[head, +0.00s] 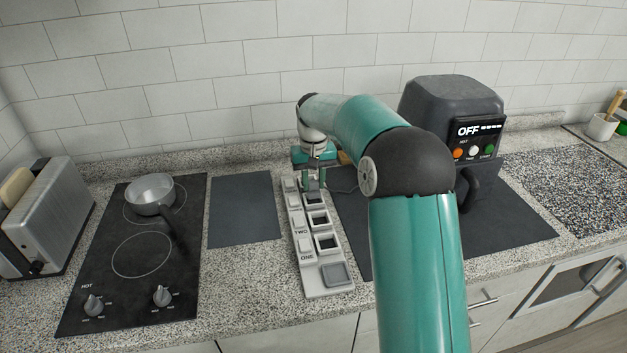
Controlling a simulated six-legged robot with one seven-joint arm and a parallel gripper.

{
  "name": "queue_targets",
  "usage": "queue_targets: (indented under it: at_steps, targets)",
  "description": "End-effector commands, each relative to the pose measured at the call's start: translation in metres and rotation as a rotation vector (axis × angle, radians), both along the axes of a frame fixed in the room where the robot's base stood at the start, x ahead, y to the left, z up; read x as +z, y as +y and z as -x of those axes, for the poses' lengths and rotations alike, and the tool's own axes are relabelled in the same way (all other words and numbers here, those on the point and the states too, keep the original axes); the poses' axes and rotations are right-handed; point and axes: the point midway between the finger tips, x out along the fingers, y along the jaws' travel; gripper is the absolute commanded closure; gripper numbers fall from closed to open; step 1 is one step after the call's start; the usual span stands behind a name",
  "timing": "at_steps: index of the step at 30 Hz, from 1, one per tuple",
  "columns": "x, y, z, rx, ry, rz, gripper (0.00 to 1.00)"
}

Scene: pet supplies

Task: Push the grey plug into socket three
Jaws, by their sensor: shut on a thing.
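The light grey socket strip (317,281) lies on the counter, running away from me. It has a row of square dark-rimmed sockets with a pale switch to the left of each. The label ONE marks the nearest socket (326,243), and TWO marks the one behind it (317,219). Socket three (310,199) is farther back, and its label is too small to read. My gripper (313,180) points down over the far part of the strip, shut on the grey plug (313,185), which is small and mostly hidden by the fingers. I cannot tell whether the plug touches a socket.
A dark cable (342,190) runs right from near my gripper toward the black appliance (450,110), whose display reads OFF. A hob (128,290) with a saucepan (151,192) and a toaster (45,225) are at left. The dark mat (243,210) left of the strip is bare.

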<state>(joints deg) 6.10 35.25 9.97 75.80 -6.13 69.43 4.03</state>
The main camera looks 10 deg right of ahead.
Motion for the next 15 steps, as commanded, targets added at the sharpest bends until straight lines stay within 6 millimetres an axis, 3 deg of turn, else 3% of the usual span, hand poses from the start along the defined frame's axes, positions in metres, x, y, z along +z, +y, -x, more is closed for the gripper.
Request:
queue_targets:
  at_steps: [15]
  targets:
    - [-0.012,0.0,0.0,0.0,0.001,0.0,0.94]
